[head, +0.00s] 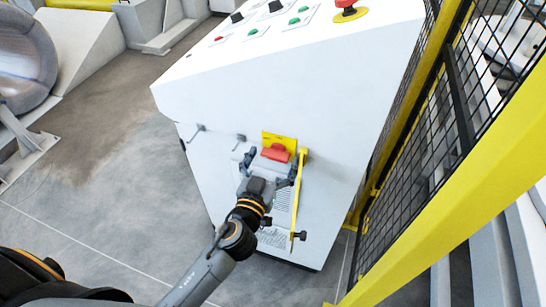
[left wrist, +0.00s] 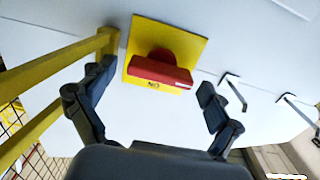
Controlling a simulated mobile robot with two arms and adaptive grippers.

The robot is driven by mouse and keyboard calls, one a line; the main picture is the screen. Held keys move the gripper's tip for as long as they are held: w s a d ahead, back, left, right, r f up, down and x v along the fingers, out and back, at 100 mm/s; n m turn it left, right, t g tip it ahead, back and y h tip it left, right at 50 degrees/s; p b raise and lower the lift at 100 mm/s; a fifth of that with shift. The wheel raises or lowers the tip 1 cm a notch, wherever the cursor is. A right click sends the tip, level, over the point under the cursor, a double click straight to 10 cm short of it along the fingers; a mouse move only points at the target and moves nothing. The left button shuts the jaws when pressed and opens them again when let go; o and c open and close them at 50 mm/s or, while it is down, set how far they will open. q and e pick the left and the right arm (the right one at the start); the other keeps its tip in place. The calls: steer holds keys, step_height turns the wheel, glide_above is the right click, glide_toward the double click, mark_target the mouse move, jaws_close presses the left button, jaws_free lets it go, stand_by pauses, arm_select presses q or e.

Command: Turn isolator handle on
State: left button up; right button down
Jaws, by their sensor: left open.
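The isolator handle (head: 276,153) is a red bar on a yellow plate (head: 289,141) on the front of the white cabinet (head: 330,130). My left gripper (head: 268,162) is at the handle in the head view. In the left wrist view its open fingers (left wrist: 152,90) stand apart, one on each side of the handle, with visible gaps. The jaws look empty. My right gripper is not in view.
A yellow bar (head: 297,195) stands just right of the handle. Two small hooked latches (left wrist: 234,92) are on the panel nearby. Buttons and a red emergency stop (head: 348,12) sit on top. A yellow-framed mesh fence (head: 440,130) is at right; open floor (head: 110,160) is left.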

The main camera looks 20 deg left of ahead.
arm_select(q)
steer(key=c, duration=1.2)
steer(key=shift+o, duration=0.2)
steer(key=m, duration=0.4)
steer(key=shift+m, duration=0.4)
steer(key=m, duration=0.4)
steer(key=shift+d+m, duration=0.15)
steer(key=shift+m, duration=0.25)
steer(key=m, duration=0.4)
steer(key=shift+f, duration=0.1)
steer(key=shift+d+f+m+p, duration=0.1)
steer(key=shift+m+p, duration=0.35)
steer(key=shift+m, duration=1.65)
